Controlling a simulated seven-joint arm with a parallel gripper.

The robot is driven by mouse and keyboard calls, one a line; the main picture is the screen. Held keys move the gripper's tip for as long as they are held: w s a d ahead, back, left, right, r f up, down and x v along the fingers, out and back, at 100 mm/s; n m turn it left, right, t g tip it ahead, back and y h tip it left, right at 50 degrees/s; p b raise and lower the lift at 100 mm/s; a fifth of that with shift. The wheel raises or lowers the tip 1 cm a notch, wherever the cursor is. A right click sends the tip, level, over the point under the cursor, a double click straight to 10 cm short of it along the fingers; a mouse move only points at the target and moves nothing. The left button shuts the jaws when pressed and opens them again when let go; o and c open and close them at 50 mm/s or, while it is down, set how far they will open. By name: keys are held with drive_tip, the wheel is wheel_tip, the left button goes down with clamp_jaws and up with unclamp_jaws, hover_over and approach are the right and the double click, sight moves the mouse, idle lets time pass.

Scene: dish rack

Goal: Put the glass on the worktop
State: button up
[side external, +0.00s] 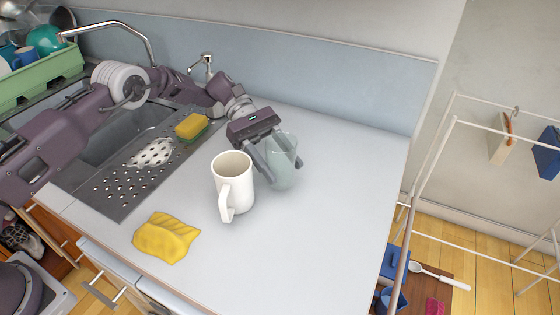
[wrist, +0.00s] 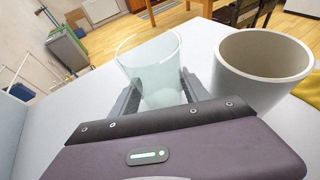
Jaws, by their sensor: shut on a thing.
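The glass (side external: 284,170) is a clear, pale green tumbler, upright at the worktop's (side external: 330,220) surface behind the white mug. My gripper (side external: 280,163) is shut on the glass, with a finger on each side of it. In the wrist view the glass (wrist: 150,62) stands between the two fingers (wrist: 162,92), its open rim facing up. I cannot tell whether its base touches the worktop or sits just above it.
A white mug (side external: 232,180) stands close beside the glass, handle toward the front; it also shows in the wrist view (wrist: 258,70). A yellow cloth (side external: 166,238) lies at the front left. A sponge (side external: 191,126) sits by the sink drainer (side external: 120,188). The worktop's right side is clear.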

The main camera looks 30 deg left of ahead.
drive_tip(key=shift+f, duration=0.65)
drive_tip(key=shift+f, duration=0.25)
drive_tip(key=o, duration=1.7)
drive_tip(key=shift+a, duration=0.1)
drive_tip(key=v, duration=0.5)
drive_tip(key=shift+w+a+r, duration=0.1)
drive_tip(key=shift+w+a, duration=0.15)
drive_tip(key=shift+w, duration=0.05)
drive_tip(key=shift+w+a+r, duration=0.15)
drive_tip(key=shift+a+r, duration=0.15)
drive_tip(key=shift+a, duration=0.2)
